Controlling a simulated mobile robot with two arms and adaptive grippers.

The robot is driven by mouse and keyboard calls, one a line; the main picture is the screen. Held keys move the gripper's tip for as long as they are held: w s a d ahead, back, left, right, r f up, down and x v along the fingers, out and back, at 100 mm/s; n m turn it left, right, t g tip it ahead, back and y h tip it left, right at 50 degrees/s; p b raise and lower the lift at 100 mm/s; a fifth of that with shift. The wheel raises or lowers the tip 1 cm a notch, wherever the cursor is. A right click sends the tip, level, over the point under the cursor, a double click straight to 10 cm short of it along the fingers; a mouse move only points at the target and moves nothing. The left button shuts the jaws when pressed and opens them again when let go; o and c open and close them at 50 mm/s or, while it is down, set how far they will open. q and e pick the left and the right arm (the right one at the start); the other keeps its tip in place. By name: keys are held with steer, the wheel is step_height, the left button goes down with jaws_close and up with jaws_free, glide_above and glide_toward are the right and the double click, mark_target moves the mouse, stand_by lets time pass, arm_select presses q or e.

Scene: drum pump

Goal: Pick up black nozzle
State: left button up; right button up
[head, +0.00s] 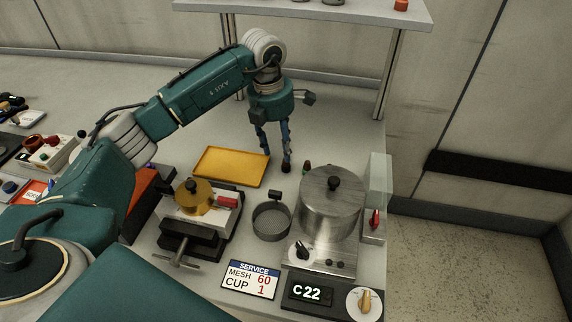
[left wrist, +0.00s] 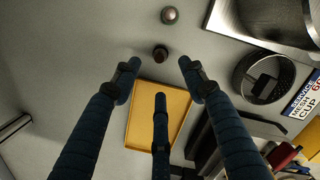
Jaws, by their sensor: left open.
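The black nozzle (left wrist: 161,53) is a small dark round piece standing on the table beyond the fingertips in the left wrist view. In the head view it appears as a dark spot (head: 286,169) just right of the yellow tray, partly behind a finger. My left gripper (head: 276,154) points down over the table by the tray's right corner. Its blue fingers (left wrist: 158,84) are spread open and empty, with the nozzle slightly ahead of the space between them. Whether a finger touches it cannot be told. My right gripper is not in view.
A small greyish round piece (left wrist: 169,14) stands beyond the nozzle. The yellow tray (head: 231,167) lies left, the steel pot (head: 331,205) right, and a mesh sieve (head: 272,221) in front. A shelf post (head: 388,75) rises behind. Bare table lies behind the gripper.

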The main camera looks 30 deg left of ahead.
mark_target(286, 164)
arm_select(q)
steer(key=shift+d+f, duration=0.1)
steer(key=shift+f, duration=0.5)
steer(key=f, duration=0.1)
steer(key=f+p, duration=0.1)
steer(key=f, duration=0.1)
steer(key=w+d+f+p, duration=0.1)
steer(key=shift+w+f, duration=0.1)
steer(key=shift+f, duration=0.4)
steer(key=c, duration=0.9)
